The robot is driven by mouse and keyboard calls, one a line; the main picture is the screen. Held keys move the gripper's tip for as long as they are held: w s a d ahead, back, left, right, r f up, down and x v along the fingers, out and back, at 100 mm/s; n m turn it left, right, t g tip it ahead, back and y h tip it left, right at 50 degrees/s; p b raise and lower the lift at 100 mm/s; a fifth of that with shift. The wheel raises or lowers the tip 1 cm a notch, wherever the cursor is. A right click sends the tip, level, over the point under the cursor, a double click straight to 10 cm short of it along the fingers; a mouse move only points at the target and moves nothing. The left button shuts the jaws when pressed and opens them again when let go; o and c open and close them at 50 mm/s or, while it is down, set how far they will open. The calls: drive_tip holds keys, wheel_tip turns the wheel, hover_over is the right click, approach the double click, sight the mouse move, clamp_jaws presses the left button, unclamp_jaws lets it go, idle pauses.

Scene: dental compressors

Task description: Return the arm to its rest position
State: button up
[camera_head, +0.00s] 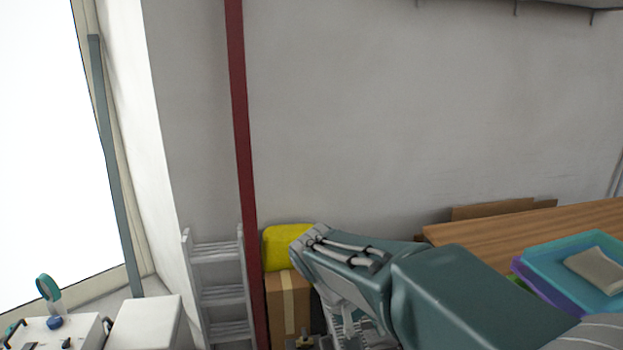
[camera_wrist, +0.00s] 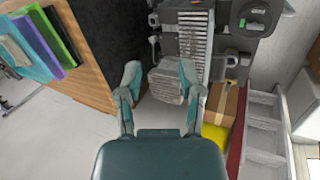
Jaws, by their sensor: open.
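My arm is teal and grey and reaches in from the lower right of the head view, with its bent far part (camera_head: 345,265) in front of the cardboard box and the wall. In the wrist view my gripper (camera_wrist: 160,78) is open, its two fingers apart and nothing held between them. A grey ribbed block (camera_wrist: 167,84) shows beyond the gap between the fingers; I cannot tell how far away it is. In the head view I cannot make out the fingertips, which are low in the picture or hidden by the arm.
A wooden table (camera_head: 480,232) with stacked trays (camera_head: 555,262) stands at right. A red post (camera_head: 240,130), a grey ladder (camera_head: 218,275), a yellow object (camera_head: 284,243) and a cardboard box (camera_head: 285,305) are left of the arm. Grey equipment (camera_wrist: 192,38) shows in the wrist view.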

drive_tip(key=s+d+r+t+y, duration=0.2)
drive_tip(key=s+d, duration=0.1)
drive_tip(key=s, duration=0.4)
drive_tip(key=s+d+r+m+t+y, duration=0.1)
drive_tip(key=s+d+r+t+y, duration=0.1)
drive_tip(key=s, duration=0.6)
drive_tip(key=shift+d+t+y, duration=0.55)
drive_tip(key=shift+t+y, duration=0.05)
drive_tip(key=shift+t, duration=0.2)
drive_tip(key=shift+w, duration=0.15)
